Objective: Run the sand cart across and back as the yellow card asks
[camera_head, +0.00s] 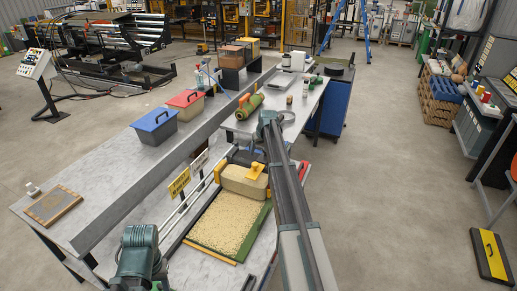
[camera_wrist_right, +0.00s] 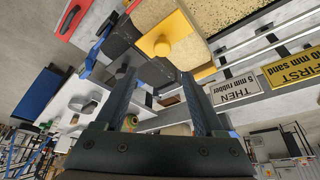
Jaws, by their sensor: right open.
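The sand cart (camera_head: 243,182), a tan box with a yellow handle (camera_head: 255,170), stands at the far end of the turf bed (camera_head: 225,222). The bed is covered with pale granules. The yellow card (camera_head: 179,183) stands left of the bed; in the right wrist view the yellow card (camera_wrist_right: 292,72) reads "FIRST 10 mm sand", upside down. A paler card (camera_wrist_right: 236,86) reads "THEN 5 mm rubber". My right gripper (camera_wrist_right: 157,76) is open and empty, with the yellow handle (camera_wrist_right: 165,46) beyond its fingertips, apart from them.
A dark box (camera_wrist_right: 118,42) is beside the sand cart. Blue-lidded (camera_head: 153,120) and red-lidded (camera_head: 185,99) bins stand on the long left bench. A green roll (camera_head: 249,106) lies on the table beyond the cart. Rails edge the bed.

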